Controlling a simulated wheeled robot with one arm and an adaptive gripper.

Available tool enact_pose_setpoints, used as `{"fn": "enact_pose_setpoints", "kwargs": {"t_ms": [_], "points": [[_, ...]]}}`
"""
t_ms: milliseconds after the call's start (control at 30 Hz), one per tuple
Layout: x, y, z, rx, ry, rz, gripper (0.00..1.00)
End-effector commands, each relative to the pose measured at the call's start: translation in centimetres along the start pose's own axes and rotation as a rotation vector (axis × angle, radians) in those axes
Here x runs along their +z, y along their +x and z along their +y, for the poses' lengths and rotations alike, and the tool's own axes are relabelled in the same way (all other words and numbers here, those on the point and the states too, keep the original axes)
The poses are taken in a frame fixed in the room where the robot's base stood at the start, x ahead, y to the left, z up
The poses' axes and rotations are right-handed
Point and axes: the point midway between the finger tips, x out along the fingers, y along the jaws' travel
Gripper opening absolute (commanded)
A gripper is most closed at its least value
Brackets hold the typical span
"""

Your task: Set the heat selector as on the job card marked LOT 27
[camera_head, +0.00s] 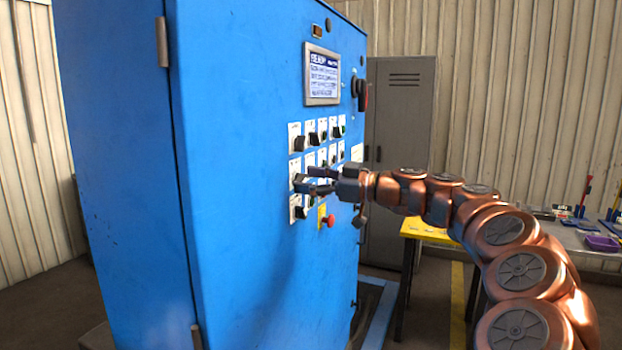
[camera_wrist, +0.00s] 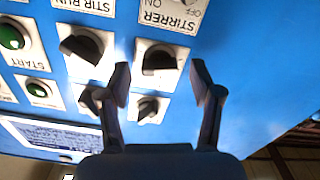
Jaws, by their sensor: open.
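My gripper (camera_head: 306,184) is open in front of the blue cabinet's control panel, and nothing shows in its jaws. In the wrist view, which is upside down, the fingertips (camera_wrist: 160,72) lie either side of a black knob (camera_wrist: 160,60) on a white plate, with the word STIRRER beside it. I cannot tell whether they touch it. Another black knob (camera_wrist: 82,46) has STIR RUN printed by it. Several black knobs (camera_head: 299,143) sit in rows on the panel. I cannot read which one is the heat selector. I see no card readable as LOT 27.
A display (camera_head: 322,75) with unreadable small text is above the knobs. A red push button (camera_head: 328,221) on a yellow plate sits below them. A grey locker (camera_head: 400,130) stands behind.

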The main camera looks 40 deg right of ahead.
Motion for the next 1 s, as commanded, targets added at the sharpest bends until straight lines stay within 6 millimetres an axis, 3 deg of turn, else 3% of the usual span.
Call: {"fn": "enact_pose_setpoints", "kwargs": {"t_ms": [100,667,1000], "points": [[0.0,-0.04,0.02,0.001,0.0,0.0,0.65],[-0.02,-0.09,0.05,0.002,0.0,0.0,0.06],[0.07,-0.08,0.03,0.003,0.044,0.002,0.05]]}}
